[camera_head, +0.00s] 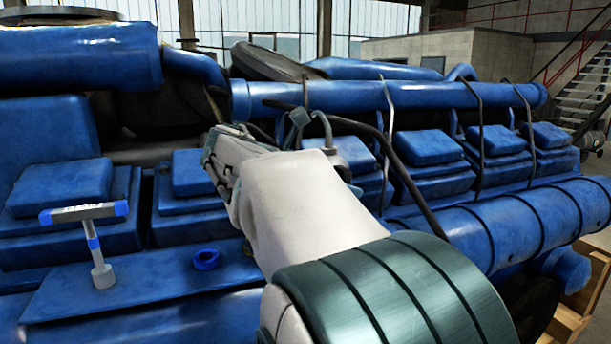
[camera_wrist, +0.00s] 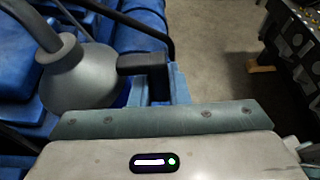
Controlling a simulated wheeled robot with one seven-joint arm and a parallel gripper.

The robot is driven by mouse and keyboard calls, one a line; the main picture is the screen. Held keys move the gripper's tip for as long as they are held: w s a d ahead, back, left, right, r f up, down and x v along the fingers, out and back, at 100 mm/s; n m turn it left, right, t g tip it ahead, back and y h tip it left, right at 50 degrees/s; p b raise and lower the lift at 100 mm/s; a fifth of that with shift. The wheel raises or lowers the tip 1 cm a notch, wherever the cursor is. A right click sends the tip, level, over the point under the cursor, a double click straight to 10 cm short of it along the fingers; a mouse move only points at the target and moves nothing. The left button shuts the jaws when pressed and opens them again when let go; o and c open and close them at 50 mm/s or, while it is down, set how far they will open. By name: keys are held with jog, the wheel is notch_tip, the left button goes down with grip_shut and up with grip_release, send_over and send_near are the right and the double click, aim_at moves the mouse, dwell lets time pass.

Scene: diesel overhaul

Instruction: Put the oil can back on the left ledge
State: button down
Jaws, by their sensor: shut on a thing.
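The oil can (camera_wrist: 82,76) is grey with a rounded, cone-like body and a curved spout, at the left of the wrist view. Its dark handle (camera_wrist: 142,63) reaches to my gripper (camera_wrist: 155,88), which is shut on it. In the head view my gripper (camera_head: 222,158) is raised in front of the engine. A small grey part with a bent spout, likely the oil can (camera_head: 300,118), shows just behind my wrist; the rest is hidden. A flat blue ledge (camera_head: 150,290) lies at lower left, apart from and below the gripper.
A grey T-handled tool with blue bands (camera_head: 94,240) stands on the ledge, and a blue ring (camera_head: 206,260) lies to its right. Bare ledge shows between them. Blue engine covers (camera_head: 190,172) and a long blue pipe (camera_head: 345,97) lie behind. Dark thin pipes cross the engine at right.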

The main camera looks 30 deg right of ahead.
jog(key=shift+w+f, duration=0.1)
jog(key=shift+w, duration=0.35)
jog(key=shift+s+f+b, duration=0.2)
jog(key=shift+f+b, duration=0.4)
jog(key=shift+b, duration=0.15)
notch_tip(320, 180, down, 5)
jog(key=b, duration=0.5)
jog(key=shift+r, duration=0.1)
jog(key=shift+f, duration=0.6)
jog(key=shift+a, duration=0.2)
jog(key=shift+f, duration=0.2)
jog(key=shift+w+f+b, duration=0.1)
jog(key=shift+f+b, duration=0.5)
jog(key=shift+f, duration=0.5)
jog(key=c, duration=1.3)
grip_release()
